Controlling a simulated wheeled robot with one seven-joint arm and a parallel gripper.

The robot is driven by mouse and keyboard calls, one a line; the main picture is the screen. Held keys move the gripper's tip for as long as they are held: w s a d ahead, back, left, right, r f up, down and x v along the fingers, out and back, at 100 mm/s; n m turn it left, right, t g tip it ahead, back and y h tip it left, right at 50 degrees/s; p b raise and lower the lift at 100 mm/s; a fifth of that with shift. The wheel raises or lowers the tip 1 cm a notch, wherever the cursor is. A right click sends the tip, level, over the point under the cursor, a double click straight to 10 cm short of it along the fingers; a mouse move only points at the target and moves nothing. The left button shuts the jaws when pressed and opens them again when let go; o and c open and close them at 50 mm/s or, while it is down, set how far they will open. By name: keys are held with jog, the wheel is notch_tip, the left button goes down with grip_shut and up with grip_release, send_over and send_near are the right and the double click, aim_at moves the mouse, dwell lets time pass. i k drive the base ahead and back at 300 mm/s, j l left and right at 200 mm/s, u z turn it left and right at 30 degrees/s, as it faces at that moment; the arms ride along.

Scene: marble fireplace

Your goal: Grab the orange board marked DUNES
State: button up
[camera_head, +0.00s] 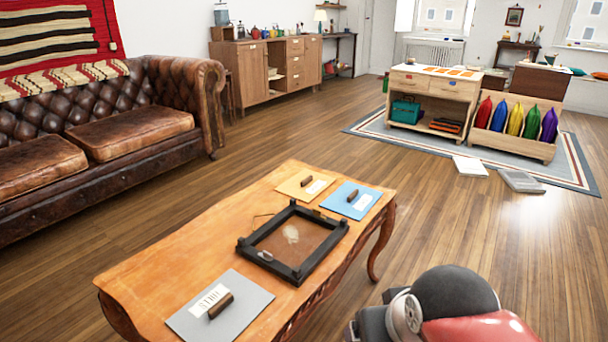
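An orange-tan board (296,188) lies flat at the far left end of the wooden coffee table (150,270). It has a dark brown handle and a white label, whose word is too small to read. A blue board (363,207) with a similar handle and label lies just right of it. A grey board (238,318) with a handle and label lies at the table's near end. My gripper is not in view; only part of my arm shows at the bottom right, apart from the boards.
A black square frame (246,243) with a brown inside lies mid-table, between the grey board and the other two. A brown leather sofa (130,130) stands at the left. Wooden floor right of the table is open. A shelf unit (395,88) stands farther back on a rug.

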aim_at(304, 186)
jog(key=u, duration=0.5)
jog(key=i+l+u, duration=0.3)
jog(key=l+u, duration=0.3)
jog(key=i+l+u, duration=0.3)
jog(key=l, duration=0.15)
jog(key=i+l, duration=0.1)
jog(key=l, duration=0.4)
jog(key=i+l+u, duration=0.1)
jog(key=l, duration=0.45)
jog(key=i+l+u, duration=0.1)
jog(key=l, duration=0.4)
